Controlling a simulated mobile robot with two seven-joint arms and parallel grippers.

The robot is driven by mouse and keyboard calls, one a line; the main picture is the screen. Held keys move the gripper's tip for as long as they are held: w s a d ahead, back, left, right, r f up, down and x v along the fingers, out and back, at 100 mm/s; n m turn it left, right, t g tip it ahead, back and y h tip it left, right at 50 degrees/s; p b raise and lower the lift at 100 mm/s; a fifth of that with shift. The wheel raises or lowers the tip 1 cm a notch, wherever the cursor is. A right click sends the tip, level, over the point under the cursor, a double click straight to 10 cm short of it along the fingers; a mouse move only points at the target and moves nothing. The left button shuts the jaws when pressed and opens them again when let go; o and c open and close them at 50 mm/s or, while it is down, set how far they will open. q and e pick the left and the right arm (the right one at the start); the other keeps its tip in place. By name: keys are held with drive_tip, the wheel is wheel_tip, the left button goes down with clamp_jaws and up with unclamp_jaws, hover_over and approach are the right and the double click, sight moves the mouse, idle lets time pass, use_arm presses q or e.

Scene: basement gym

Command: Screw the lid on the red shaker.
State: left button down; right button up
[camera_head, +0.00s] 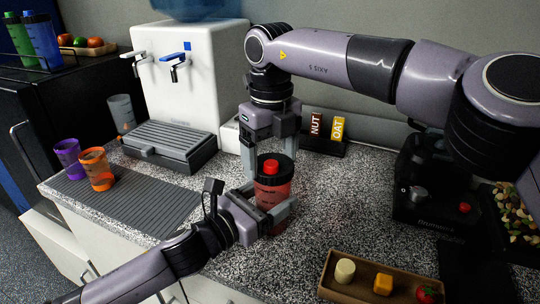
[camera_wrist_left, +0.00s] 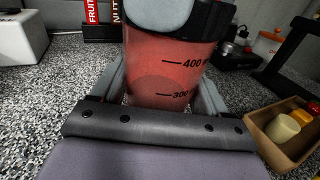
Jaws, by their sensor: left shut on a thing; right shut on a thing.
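The red shaker (camera_head: 271,193) stands upright on the speckled counter, translucent red with level marks; it also fills the middle of the left wrist view (camera_wrist_left: 165,75). A black lid (camera_head: 284,167) with a red cap sits on its top; I cannot tell how tightly it is seated. My left gripper (camera_head: 266,205) is shut around the shaker's body from the front left. My right gripper (camera_head: 273,150) comes from above and is shut on the lid, with a finger on either side. The lid's rim is partly hidden in the left wrist view.
Orange (camera_head: 97,169) and purple (camera_head: 69,158) cups stand on a ribbed mat (camera_head: 140,205) at left. A white dispenser (camera_head: 195,85) stands behind. Bar boxes (camera_head: 322,128) are behind the shaker. A wooden tray (camera_head: 345,291) lies at front right, a black blender (camera_head: 430,205) at right.

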drive_tip(key=m, duration=0.7)
drive_tip(key=shift+w+d+m, duration=0.1)
drive_tip(key=shift+d+m, duration=0.1)
drive_tip(key=shift+m, duration=0.2)
drive_tip(key=m, duration=0.7)
drive_tip(key=shift+d+m, duration=0.15)
drive_tip(key=shift+m, duration=0.15)
drive_tip(key=m, duration=0.3)
drive_tip(key=shift+d, duration=0.1)
drive_tip(key=m, duration=0.4)
drive_tip(key=shift+s, duration=0.25)
drive_tip(key=m, duration=0.7)
drive_tip(key=shift+s, duration=0.15)
drive_tip(key=o, duration=0.9)
drive_tip(key=shift+r, duration=0.1)
